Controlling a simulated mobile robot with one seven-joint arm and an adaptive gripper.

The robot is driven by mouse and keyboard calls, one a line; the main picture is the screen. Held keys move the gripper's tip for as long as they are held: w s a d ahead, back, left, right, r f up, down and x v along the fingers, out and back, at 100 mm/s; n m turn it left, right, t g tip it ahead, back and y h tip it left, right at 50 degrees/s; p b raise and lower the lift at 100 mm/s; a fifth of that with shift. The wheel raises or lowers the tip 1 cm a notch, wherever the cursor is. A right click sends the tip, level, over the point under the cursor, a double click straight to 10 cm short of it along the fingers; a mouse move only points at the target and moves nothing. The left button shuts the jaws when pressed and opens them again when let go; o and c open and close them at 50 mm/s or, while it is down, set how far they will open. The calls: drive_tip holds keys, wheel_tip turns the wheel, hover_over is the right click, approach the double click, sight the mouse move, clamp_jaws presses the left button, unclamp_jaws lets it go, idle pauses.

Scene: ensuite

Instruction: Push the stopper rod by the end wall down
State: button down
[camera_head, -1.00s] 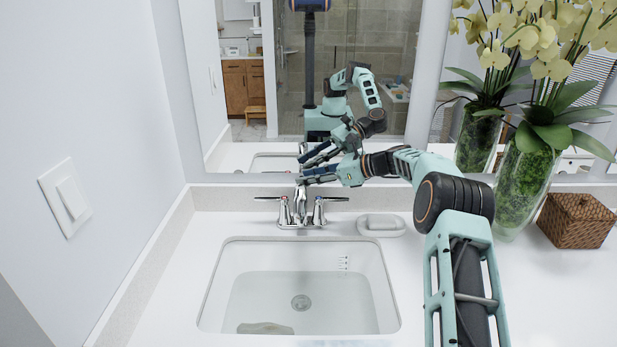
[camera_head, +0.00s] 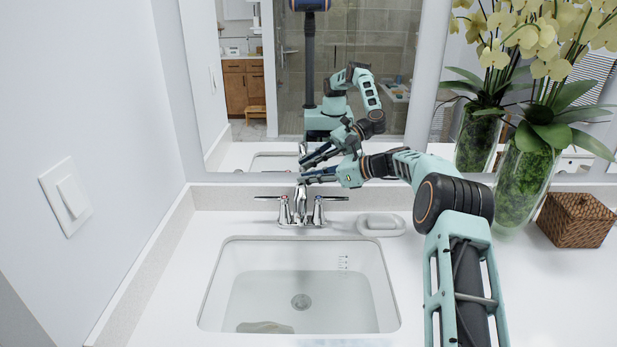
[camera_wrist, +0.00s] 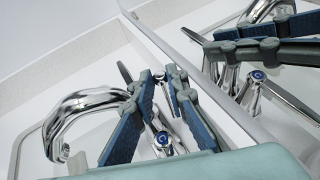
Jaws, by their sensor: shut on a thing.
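My gripper (camera_head: 308,178) is behind the chrome faucet (camera_head: 301,208), over the back of the counter near the mirror. In the wrist view my gripper (camera_wrist: 161,78) has its blue-padded fingers close together at the tips, beside the curved spout (camera_wrist: 85,103) and a lever handle with a blue-marked hub (camera_wrist: 162,140). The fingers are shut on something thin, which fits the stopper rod. The sink (camera_head: 212,290) holds clear water above a round drain (camera_head: 301,301).
A white soap dish (camera_head: 381,225) sits right of the faucet. A vase of orchids (camera_head: 524,180) and a wicker box (camera_head: 577,219) stand further right. The mirror (camera_head: 240,165) is close behind the gripper. The end wall (camera_head: 120,120) with a switch is at left.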

drive_tip(key=shift+f, duration=1.2)
drive_tip(key=c, duration=1.9)
unclamp_jaws()
drive_tip(key=shift+c, duration=0.2)
drive_tip(key=shift+d+r, duration=0.1)
drive_tip(key=v, duration=0.8)
drive_tip(key=shift+s, duration=0.1)
